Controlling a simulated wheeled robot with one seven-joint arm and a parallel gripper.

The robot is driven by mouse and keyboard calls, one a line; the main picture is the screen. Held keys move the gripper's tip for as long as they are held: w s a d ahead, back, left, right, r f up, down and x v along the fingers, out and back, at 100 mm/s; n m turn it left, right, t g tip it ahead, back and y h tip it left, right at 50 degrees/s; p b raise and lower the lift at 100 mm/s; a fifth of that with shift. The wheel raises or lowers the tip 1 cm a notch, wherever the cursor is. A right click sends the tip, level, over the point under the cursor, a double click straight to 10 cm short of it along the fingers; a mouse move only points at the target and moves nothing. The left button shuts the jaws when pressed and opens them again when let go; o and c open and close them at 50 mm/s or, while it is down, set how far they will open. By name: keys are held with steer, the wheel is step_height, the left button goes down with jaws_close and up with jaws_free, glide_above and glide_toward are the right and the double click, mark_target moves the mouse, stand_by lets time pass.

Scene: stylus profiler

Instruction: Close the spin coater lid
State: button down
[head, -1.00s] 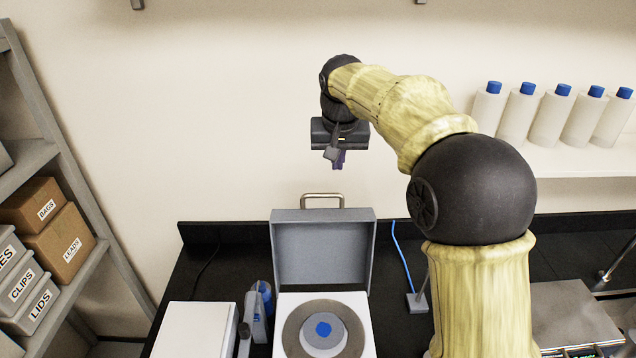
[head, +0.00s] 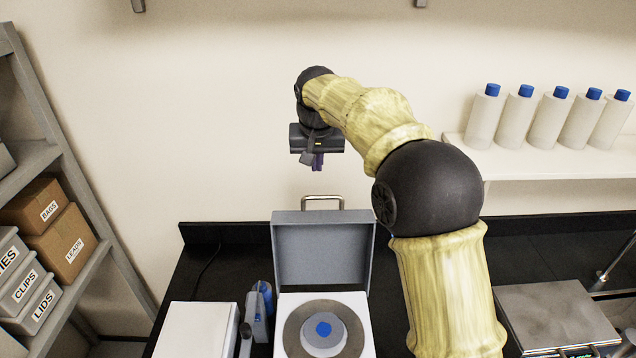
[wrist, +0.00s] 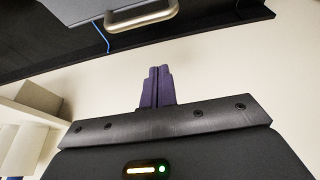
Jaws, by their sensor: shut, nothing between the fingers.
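The spin coater (head: 282,341) stands on the black bench with its grey lid (head: 322,252) raised upright at the back. A metal handle (head: 322,199) sticks up from the lid's top edge. The round chuck with a blue centre shows inside the open coater. My gripper (head: 318,162) is shut and empty, above the handle and apart from it in the head view. In the wrist view the purple fingers (wrist: 157,78) are together, and the handle (wrist: 141,14) and part of the lid (wrist: 85,8) show beyond them at the top.
A white box (head: 197,330) and a blue-and-grey tool (head: 258,310) stand left of the coater. A grey plate-topped device (head: 555,312) is at the right. White bottles (head: 520,118) line a wall shelf. The wall is close behind the bench.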

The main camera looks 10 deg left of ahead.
steer(key=f+p, duration=0.1)
steer(key=s+f+p, duration=0.1)
steer(key=f, duration=0.1)
steer(key=f+p, duration=0.1)
steer(key=f, duration=0.1)
steer(key=shift+s+d+f+p, duration=0.2)
steer(key=shift+s+d+p, duration=0.15)
steer(key=shift+s+p, duration=0.05)
steer(key=shift+d+b, duration=0.1)
steer(key=shift+b, duration=0.25)
